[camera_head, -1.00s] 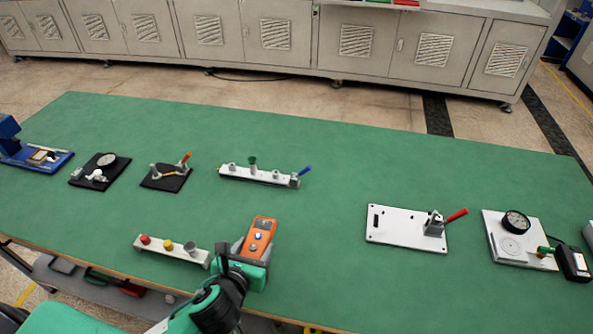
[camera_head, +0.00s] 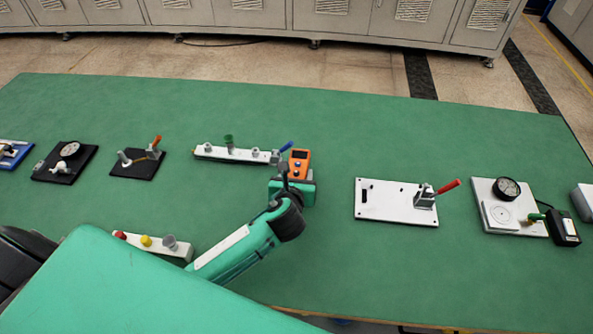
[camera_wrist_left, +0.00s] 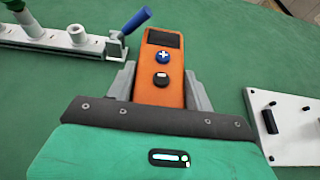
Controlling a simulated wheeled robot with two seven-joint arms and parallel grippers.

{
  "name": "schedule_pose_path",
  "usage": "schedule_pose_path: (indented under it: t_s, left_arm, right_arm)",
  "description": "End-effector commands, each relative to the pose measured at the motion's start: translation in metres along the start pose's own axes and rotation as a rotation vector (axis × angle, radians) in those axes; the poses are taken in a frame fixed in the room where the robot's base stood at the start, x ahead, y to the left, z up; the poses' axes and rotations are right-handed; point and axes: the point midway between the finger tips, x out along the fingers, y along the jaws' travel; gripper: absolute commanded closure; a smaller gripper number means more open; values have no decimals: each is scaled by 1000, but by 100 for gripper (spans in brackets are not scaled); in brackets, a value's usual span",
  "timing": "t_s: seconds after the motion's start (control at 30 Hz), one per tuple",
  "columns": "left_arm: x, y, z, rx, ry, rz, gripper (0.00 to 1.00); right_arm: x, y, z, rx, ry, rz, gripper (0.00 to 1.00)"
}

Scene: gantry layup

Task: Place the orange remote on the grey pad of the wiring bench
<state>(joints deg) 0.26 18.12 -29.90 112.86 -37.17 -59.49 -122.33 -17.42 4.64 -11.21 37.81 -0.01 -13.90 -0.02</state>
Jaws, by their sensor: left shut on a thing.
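The orange remote (camera_head: 299,158) has a dark screen and two round buttons, one blue and one black; it shows large in the left wrist view (camera_wrist_left: 160,95). My left gripper (camera_head: 293,172) is shut on it, with one grey finger on each side in the left wrist view (camera_wrist_left: 160,88). The remote points away from me, over the green bench top (camera_head: 330,235), just right of the white strip with the blue lever. I cannot tell its height above the bench. I cannot make out a separate grey pad. My right gripper is not in view.
The white strip (camera_head: 235,153) with a blue lever is close left of the remote. A white plate (camera_head: 385,200) with a red lever lies to the right, then a gauge board (camera_head: 487,190). Black boards (camera_head: 65,163) lie left. A button strip (camera_head: 160,245) is nearer me.

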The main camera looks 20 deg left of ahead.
Motion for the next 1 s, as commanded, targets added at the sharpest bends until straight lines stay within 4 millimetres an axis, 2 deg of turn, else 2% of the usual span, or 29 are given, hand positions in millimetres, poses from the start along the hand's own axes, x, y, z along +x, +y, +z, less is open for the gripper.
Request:
schedule_pose_path:
  t_s: [0.1, 0.27, 0.57, 0.9, 0.93, 1.0]
  left_arm:
    - [20, 0, 10, -1, -2, 0, 78]
    - [30, -1, 12, -1, 0, -2, 78]
    - [43, 0, -19, -1, 2, 0, 78]
    - [44, 0, -22, 1, 0, -1, 78]
    - [44, 0, -23, 1, 1, -1, 42]
    - [44, 0, -22, 1, 1, -1, 28]
  right_arm:
    - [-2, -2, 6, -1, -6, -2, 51]
    - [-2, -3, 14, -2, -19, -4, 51]
    - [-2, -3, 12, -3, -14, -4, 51]
    - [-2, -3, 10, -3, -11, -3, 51]
    - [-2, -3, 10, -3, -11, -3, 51]
    - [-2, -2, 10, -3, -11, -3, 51]
